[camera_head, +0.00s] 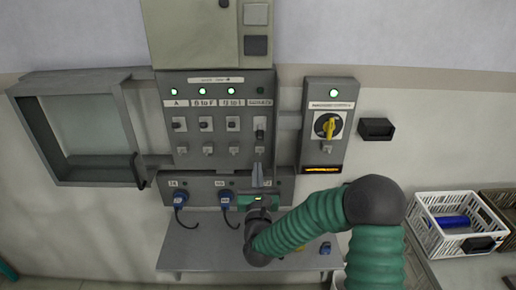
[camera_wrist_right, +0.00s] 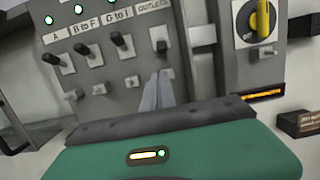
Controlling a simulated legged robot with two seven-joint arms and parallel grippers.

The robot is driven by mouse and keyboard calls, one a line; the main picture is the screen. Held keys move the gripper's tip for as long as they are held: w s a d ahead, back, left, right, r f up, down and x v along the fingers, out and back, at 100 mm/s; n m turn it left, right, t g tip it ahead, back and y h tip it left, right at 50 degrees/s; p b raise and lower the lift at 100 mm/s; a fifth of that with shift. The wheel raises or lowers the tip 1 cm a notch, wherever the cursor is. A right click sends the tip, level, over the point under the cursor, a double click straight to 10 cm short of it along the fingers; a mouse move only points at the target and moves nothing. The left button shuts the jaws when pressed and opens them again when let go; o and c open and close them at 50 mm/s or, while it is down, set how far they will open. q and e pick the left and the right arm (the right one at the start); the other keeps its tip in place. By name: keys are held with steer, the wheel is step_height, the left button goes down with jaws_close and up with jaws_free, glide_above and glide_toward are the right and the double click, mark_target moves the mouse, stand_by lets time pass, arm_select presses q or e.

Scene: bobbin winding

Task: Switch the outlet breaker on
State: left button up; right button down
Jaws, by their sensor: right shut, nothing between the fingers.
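The grey breaker panel (camera_head: 217,85) on the wall carries a row of breakers labelled A, B to F, G to I and, at the right end, outlets. The outlet breaker (camera_head: 260,134) has a dark lever that sits lower than the others, and the lamp above it is dark. It also shows in the right wrist view (camera_wrist_right: 161,46). My right gripper (camera_head: 257,168) is shut and empty, just below the outlet breaker. In the right wrist view its fingers (camera_wrist_right: 158,80) point up at the panel below that lever. Contact cannot be told. My left gripper is not in view.
Three green lamps glow above the other breakers. A box with a yellow rotary switch (camera_head: 329,126) is right of the panel. Blue plugs (camera_head: 180,198) hang below, above a grey shelf (camera_head: 190,255). A white crate (camera_head: 430,230) stands at right. An open frame (camera_head: 90,130) is at left.

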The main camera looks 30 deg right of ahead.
mark_target(258, 136)
steer(key=p+x, duration=0.2)
steer(key=x, duration=0.6)
steer(key=shift+w+d, duration=0.25)
steer(key=shift+d, duration=0.2)
steer(key=shift+w+d, duration=0.2)
steer(key=shift+w, duration=0.35)
steer(key=shift+r, duration=0.1)
steer(key=shift+s+a+r+g+y+p, duration=0.1)
steer(key=shift+s+r+g+y+p, duration=0.25)
steer(key=shift+p, duration=0.75)
steer(key=shift+a+r+g+y+p, duration=0.15)
steer(key=shift+r+g+p, duration=0.25)
steer(key=shift+p, duration=0.7)
steer(key=r+g+y+p, duration=0.1)
steer(key=g+p, duration=0.1)
steer(key=p, duration=0.3)
steer(key=s+r+g+y+p, duration=0.1)
steer(key=r+g+p, duration=0.1)
steer(key=p, duration=0.4)
steer(key=r+g+y+p, duration=0.2)
steer(key=g+p, duration=0.1)
steer(key=p, duration=0.3)
steer(key=shift+s+a+r, duration=0.15)
steer(key=shift+a+r, duration=0.05)
steer(key=shift+a, duration=0.15)
steer(key=shift+f, duration=0.45)
steer(key=shift+r, duration=0.1)
